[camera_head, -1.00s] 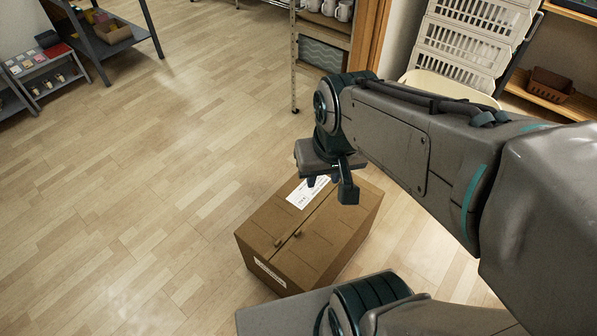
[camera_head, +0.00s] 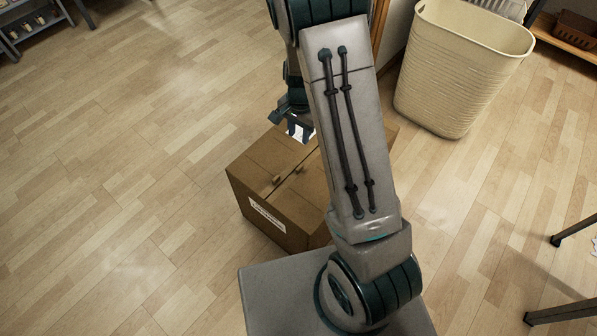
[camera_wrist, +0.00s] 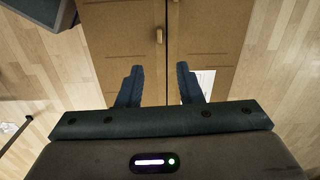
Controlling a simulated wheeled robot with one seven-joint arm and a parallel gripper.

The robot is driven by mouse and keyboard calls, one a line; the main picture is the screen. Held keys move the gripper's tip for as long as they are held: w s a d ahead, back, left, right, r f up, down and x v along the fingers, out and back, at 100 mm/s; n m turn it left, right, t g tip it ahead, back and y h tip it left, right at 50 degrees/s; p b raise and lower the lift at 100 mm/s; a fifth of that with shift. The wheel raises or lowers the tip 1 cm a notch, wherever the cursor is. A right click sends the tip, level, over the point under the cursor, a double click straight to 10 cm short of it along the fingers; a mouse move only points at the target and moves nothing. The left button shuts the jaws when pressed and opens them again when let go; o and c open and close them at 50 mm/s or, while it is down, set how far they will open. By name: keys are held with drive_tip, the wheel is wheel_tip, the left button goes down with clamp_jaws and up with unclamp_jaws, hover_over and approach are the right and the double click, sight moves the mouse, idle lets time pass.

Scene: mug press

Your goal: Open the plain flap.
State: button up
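A brown cardboard box (camera_head: 250,187) stands on the floor, its two top flaps lying flat along a middle seam. The plain flap (camera_head: 306,186) is on the right in the head view, partly hidden by my arm; in the wrist view it is the left one (camera_wrist: 118,40). It carries a small tan handle (camera_wrist: 159,36). The other flap (camera_wrist: 213,40) has a white label (camera_wrist: 204,82). My gripper (camera_wrist: 160,67) is open and empty above the box, its fingers pointing toward the flaps. In the head view my gripper (camera_head: 298,134) is over the box's far end.
A white label strip (camera_head: 267,214) is on the box's near side. A cream bin (camera_head: 455,75) stands to the right behind it. Dark legs (camera_head: 565,312) stand at the right edge, and a shelf (camera_head: 30,28) is at far left. The floor left of the box is clear.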

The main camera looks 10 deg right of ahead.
hover_over(300, 167)
wheel_tip(300, 167, down, 4)
drive_tip(key=shift+m, duration=0.3)
wheel_tip(300, 167, down, 14)
drive_tip(key=b, duration=0.5)
drive_tip(key=shift+r, duration=0.2)
clamp_jaws()
